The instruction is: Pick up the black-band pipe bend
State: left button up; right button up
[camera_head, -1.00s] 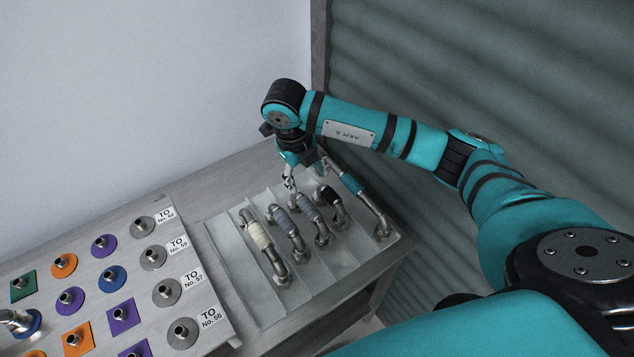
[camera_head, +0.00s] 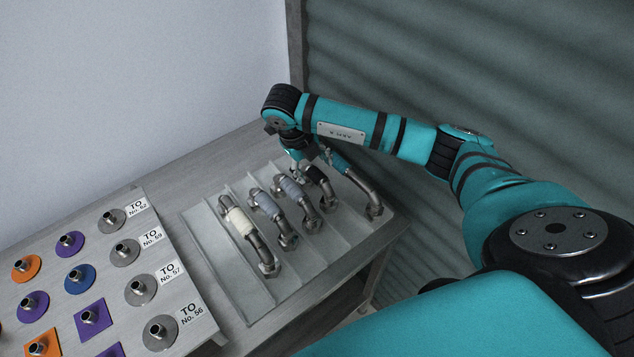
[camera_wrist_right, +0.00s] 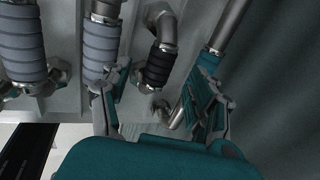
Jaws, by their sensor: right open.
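The black-band pipe bend (camera_head: 318,175) lies in the tray (camera_head: 240,290), a metal bend with a black ribbed sleeve. My right gripper (camera_head: 311,165) is open above it, reaching down from the back, and hides part of the far end. In the right wrist view, the black band (camera_wrist_right: 158,66) shows between the two open fingers of the right gripper (camera_wrist_right: 163,80), with a gap on each side. The left finger is close to a grey-blue-band bend (camera_wrist_right: 102,45), the right finger close to a teal-band bend (camera_wrist_right: 209,62). My left gripper is out of view.
A cream-band bend (camera_head: 240,222) and two grey-blue-band bends (camera_head: 265,203) (camera_head: 292,190) lie left of the black one. The teal-band bend (camera_head: 368,190) is on its right. A board (camera_head: 185,265) with coloured plates stands at left. A corrugated wall (camera_head: 450,70) is behind.

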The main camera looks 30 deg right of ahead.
aim_at(315, 174)
jog(key=b+x, duration=0.2)
jog(key=x, duration=0.2)
jog(key=shift+s+f, duration=0.1)
jog(key=shift+f, duration=0.1)
jog(key=shift+d+f+b, duration=0.15)
jog(key=shift+f+b, duration=0.15)
jog(key=shift+b, duration=0.1)
pick_arm(q)
jog(key=shift+g, duration=0.3)
jog(key=s+f, duration=0.3)
jog(key=shift+a+f, duration=0.1)
pick_arm(e)
jog(key=shift+c, duration=0.3)
jog(key=c, duration=0.7)
pick_arm(q)
jog(key=shift+w, duration=0.65)
pick_arm(e)
grip_shut()
jog(key=shift+r, duration=0.1)
